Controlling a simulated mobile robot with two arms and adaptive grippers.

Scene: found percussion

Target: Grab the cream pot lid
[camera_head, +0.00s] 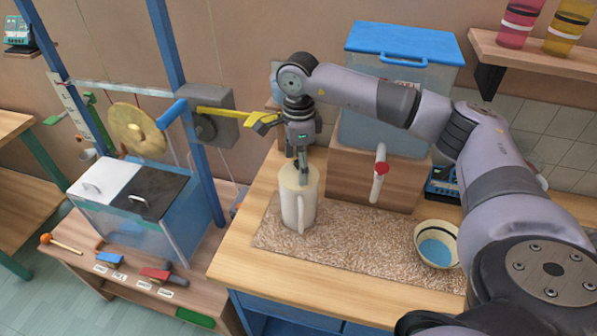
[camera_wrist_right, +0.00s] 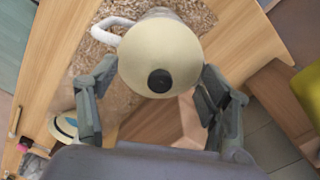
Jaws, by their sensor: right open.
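The cream pot lid (camera_wrist_right: 160,48) is a round disc with a black knob (camera_wrist_right: 160,81), seen from above in the right wrist view. In the head view the lid (camera_head: 290,178) sits on top of a cream pot (camera_head: 299,211) with a side handle. The pot stands upright on a speckled mat. My right gripper (camera_head: 302,166) points down over the lid and partly hides it. In the wrist view its open fingers (camera_wrist_right: 158,80) are on either side of the lid, with the knob between them. I cannot tell whether they touch it. My left gripper is not in view.
A wooden box with a tap (camera_head: 378,172) carries a blue-lidded tank (camera_head: 405,50) behind the pot. A bowl (camera_head: 437,243) sits at the mat's right. Blue posts and a yellow bar (camera_head: 226,112) stand close to the left of my right gripper. The front worktop is clear.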

